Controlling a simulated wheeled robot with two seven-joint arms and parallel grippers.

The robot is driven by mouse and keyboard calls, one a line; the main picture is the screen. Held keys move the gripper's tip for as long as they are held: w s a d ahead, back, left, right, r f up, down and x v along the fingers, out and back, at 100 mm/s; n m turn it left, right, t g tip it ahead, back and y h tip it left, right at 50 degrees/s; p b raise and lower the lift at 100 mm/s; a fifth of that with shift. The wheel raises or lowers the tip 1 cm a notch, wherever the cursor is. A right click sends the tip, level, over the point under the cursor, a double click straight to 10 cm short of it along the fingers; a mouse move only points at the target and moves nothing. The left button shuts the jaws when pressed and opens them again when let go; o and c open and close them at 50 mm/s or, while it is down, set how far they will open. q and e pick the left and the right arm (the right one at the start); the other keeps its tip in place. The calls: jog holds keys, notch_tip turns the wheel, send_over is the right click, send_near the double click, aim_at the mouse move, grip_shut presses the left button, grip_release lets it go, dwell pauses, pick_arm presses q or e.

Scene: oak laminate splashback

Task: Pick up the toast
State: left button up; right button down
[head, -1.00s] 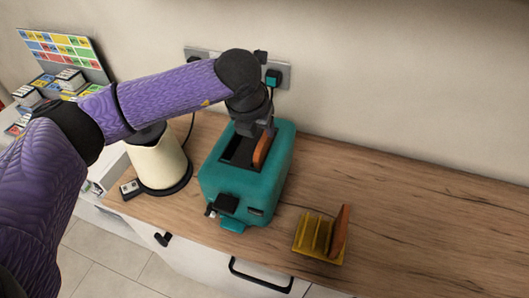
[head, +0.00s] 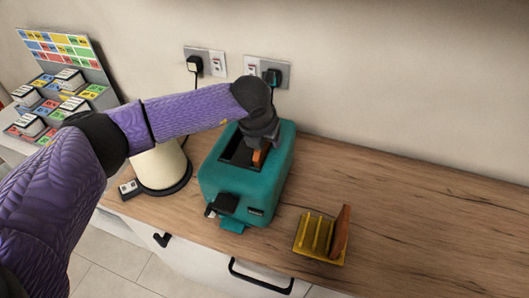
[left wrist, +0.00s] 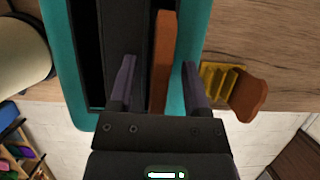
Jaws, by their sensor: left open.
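A brown slice of toast (head: 260,157) stands upright in the right slot of the teal toaster (head: 275,185). In the left wrist view the toast (left wrist: 163,60) shows edge-on between the fingers of my left gripper (left wrist: 155,85). These fingers are open, with a gap on each side of the toast. In the head view my left gripper (head: 259,145) is low over the toaster's top and hides part of the toast. Another slice (head: 341,232) stands in the yellow rack (head: 313,238) right of the toaster. My right gripper is in neither view.
A cream kettle (head: 160,168) on a dark base stands left of the toaster. Wall sockets (head: 267,72) with plugs are behind. The wooden counter (head: 430,220) is clear to the right. A stand with coloured labels (head: 60,75) is at the far left.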

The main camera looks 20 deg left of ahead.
pick_arm(q)
grip_shut()
dwell(0.3)
dwell(1.2)
